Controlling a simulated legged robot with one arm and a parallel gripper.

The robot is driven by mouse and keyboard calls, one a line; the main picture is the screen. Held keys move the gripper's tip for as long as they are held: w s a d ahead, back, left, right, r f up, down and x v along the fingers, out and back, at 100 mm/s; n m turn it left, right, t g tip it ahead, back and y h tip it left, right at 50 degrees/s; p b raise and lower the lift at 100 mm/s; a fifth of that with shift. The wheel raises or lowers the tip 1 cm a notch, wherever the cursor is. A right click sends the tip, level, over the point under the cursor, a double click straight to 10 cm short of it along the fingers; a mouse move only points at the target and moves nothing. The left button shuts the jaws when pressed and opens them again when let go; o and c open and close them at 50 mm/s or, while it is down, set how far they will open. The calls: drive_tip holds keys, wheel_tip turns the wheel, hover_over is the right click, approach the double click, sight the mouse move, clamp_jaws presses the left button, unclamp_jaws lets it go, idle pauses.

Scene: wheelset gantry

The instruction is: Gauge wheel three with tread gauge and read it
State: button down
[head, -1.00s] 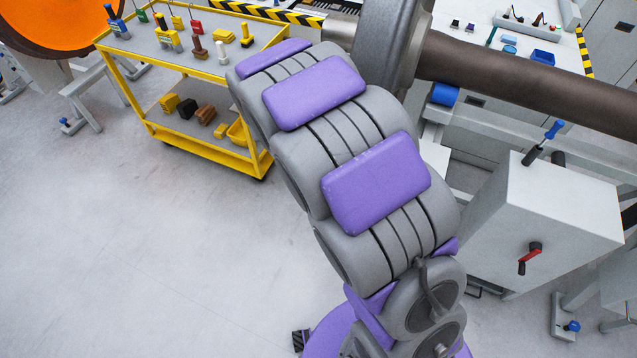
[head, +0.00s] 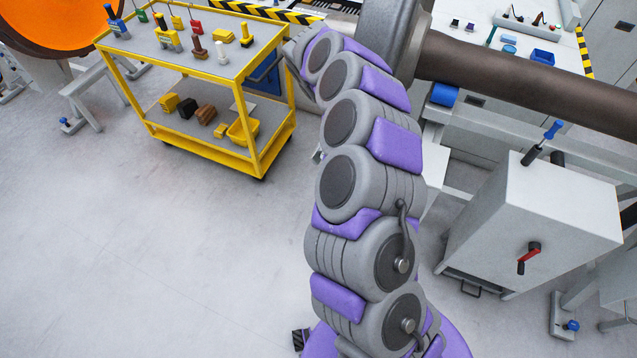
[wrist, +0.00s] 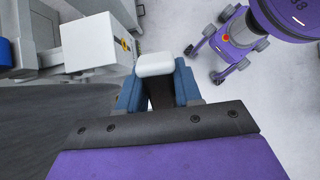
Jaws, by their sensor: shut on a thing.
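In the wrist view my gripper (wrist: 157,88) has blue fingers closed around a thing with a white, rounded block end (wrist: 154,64). The rest of that thing is mostly hidden between the fingers, and I cannot tell whether it is the tread gauge. In the head view a grey wheel (head: 408,45) stands on a brown axle (head: 510,78) at the top. My arm reaches up beside it, and its far links cover part of the wheel's left side. The gripper itself is not clear there. No wheel number or gauge reading is legible.
A yellow two-shelf trolley (head: 206,143) with several coloured tools stands left of my arm. An orange-faced wheel (head: 55,22) is at top left. The floor at lower left is clear.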

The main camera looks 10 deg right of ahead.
drive_tip(key=shift+s+a+f+m+y, duration=0.1)
drive_tip(key=shift+s+f+m+y, duration=0.1)
drive_tip(key=shift+f+m+y, duration=0.3)
drive_tip(key=shift+s+a+f+m+y, duration=0.1)
drive_tip(key=shift+s+f+m+y, duration=0.15)
drive_tip(key=shift+m, duration=0.35)
drive_tip(key=s+a+f+m+t+y, duration=0.2)
drive_tip(key=a+m, duration=0.3)
drive_tip(key=m, duration=0.3)
drive_tip(key=s+a+f+m+t+y, duration=0.2)
drive_tip(key=a+f+m, duration=0.2)
drive_tip(key=a+m, duration=0.2)
drive_tip(key=shift+a+f+m+p, duration=0.3)
drive_tip(key=shift+m+p, duration=0.1)
drive_tip(key=shift+m, duration=0.5)
drive_tip(key=shift+y, duration=0.25)
